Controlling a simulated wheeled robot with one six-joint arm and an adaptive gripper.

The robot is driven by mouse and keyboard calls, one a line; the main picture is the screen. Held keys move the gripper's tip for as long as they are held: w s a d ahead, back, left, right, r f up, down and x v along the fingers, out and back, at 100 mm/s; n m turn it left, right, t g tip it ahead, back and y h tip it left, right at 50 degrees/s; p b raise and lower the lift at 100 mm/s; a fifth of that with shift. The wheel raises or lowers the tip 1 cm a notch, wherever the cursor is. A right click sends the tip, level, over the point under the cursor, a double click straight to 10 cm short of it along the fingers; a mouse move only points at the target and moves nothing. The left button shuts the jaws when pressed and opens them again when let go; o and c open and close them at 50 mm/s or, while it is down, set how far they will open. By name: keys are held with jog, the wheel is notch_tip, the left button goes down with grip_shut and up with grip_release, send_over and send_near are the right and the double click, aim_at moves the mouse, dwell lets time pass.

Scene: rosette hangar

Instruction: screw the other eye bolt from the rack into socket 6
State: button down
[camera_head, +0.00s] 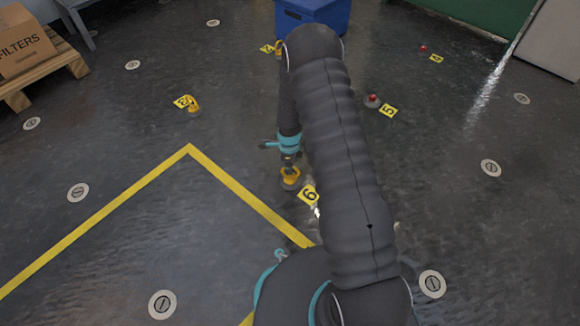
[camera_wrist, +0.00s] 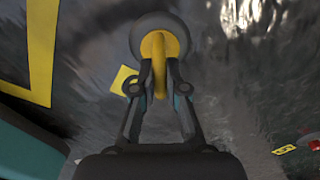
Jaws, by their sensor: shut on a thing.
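My gripper (camera_head: 290,160) points down in the head view, with its fingers shut on a yellow eye bolt (camera_head: 290,173). In the wrist view, the two fingertips (camera_wrist: 160,72) close on the ring of the eye bolt (camera_wrist: 159,47). The bolt stands at a round grey socket (camera_wrist: 137,42); how deep it sits in it I cannot tell. The yellow plate marked 6 (camera_head: 309,195) lies on the floor just right of the bolt in the head view. I cannot make out a rack with certainty.
Another yellow eye bolt (camera_head: 194,105) stands by plate 2, and one (camera_head: 279,48) at the back near the blue box (camera_head: 330,18). Red-topped sockets (camera_head: 372,101) sit by plate 5 (camera_head: 389,111) and further back. A pallet with a carton (camera_head: 25,48) is at left.

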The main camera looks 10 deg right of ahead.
jog(key=shift+f, duration=0.1)
jog(key=m, duration=0.5)
jog(key=shift+d, duration=0.1)
jog(key=m, duration=0.4)
jog(key=shift+m, duration=0.4)
jog(key=c, duration=1.1)
grip_release()
jog(key=shift+c, duration=0.2)
jog(key=shift+w, duration=0.1)
jog(key=shift+r+p, duration=1.05)
jog(key=shift+r, duration=1)
